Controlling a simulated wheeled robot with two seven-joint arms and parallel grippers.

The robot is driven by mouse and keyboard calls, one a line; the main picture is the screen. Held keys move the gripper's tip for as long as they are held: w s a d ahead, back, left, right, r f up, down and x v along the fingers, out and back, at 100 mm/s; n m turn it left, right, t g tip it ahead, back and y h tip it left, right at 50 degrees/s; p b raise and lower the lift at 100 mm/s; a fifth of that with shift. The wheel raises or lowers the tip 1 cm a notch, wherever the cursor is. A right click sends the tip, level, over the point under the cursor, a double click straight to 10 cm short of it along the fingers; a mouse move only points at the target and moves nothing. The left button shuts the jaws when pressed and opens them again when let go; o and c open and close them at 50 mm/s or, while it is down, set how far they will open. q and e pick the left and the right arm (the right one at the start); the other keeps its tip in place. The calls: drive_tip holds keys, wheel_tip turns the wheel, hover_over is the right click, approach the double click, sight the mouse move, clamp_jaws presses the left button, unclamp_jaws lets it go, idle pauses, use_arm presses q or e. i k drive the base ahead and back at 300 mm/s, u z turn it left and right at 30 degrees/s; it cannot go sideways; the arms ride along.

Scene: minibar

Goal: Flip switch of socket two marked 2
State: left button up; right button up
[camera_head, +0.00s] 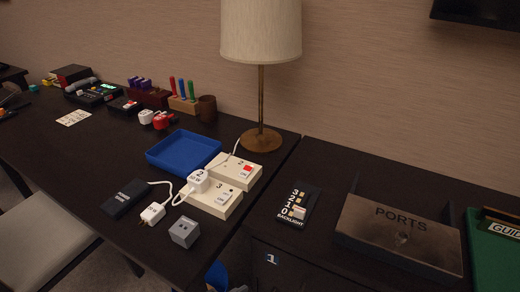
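A cream socket block (225,164) with a small 2 on it and a red patch at its switch (248,169) lies on the dark desk, right of a blue tray. A second cream socket block (213,207) marked 3, with a pale switch (226,196), lies just in front of it. A white plug (197,183) marked 2 stands at the left part of the block marked 3; whether it is fully inserted I cannot tell. A white cord runs at the back block's left. Neither of my grippers is in view.
The blue tray (158,151) is empty. A black power box (124,198), a loose white plug (152,213) and a grey cube (184,232) lie in front. A lamp (262,100) stands behind. A backlight panel (297,205) and ports box (398,246) are to the right.

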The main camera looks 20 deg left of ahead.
sight(247, 170)
drive_tip(key=z, duration=2.2)
drive_tip(key=k, duration=1.1)
drive_tip(key=u, duration=1.1)
